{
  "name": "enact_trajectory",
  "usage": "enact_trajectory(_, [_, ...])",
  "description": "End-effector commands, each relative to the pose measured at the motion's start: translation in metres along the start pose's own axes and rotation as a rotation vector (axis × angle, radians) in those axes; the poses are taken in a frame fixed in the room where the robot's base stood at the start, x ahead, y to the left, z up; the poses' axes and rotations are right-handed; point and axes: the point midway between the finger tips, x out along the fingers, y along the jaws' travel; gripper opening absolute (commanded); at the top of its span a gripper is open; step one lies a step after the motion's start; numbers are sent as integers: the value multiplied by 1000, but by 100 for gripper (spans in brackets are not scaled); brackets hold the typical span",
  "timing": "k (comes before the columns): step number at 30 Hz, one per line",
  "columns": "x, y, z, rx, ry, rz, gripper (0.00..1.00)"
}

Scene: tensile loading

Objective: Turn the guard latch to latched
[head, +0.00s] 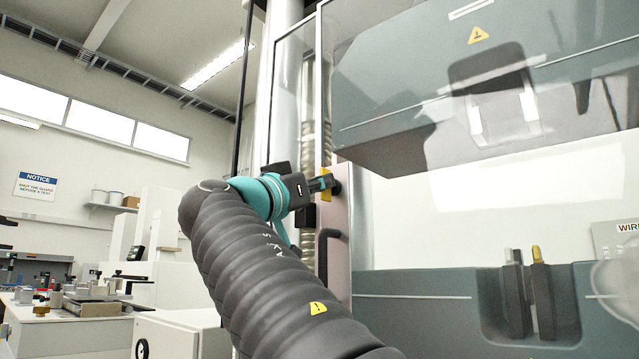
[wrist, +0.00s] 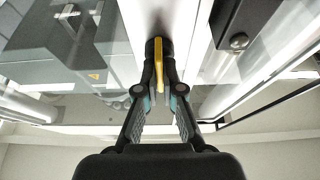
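The guard latch has a yellow handle, which shows in the wrist view (wrist: 159,62) on a dark round pivot, running lengthwise between my fingertips. In the head view the yellow latch part (head: 326,184) is on the pale upright frame of the guard, partly hidden by my gripper (head: 318,185). In the wrist view my gripper (wrist: 160,82) has its fingers drawn in close on both sides of the handle. It appears shut on it; the exact contact is hard to see. The handle looks roughly in line with the upright.
A dark guard handle (head: 325,250) is just below the latch. The clear guard panel (head: 295,95) stands beside the upright. The machine's upper crosshead (head: 420,120) and lower grip (head: 527,300) are on the right. A workbench (head: 65,325) stands at far left.

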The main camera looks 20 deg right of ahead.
Motion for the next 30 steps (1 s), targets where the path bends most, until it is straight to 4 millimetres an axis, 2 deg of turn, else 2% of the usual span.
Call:
enact_trajectory(14, [0, 0, 0, -82, 0, -35, 0])
enact_trajectory(30, [1, 1, -3, -512, 0, -213, 0])
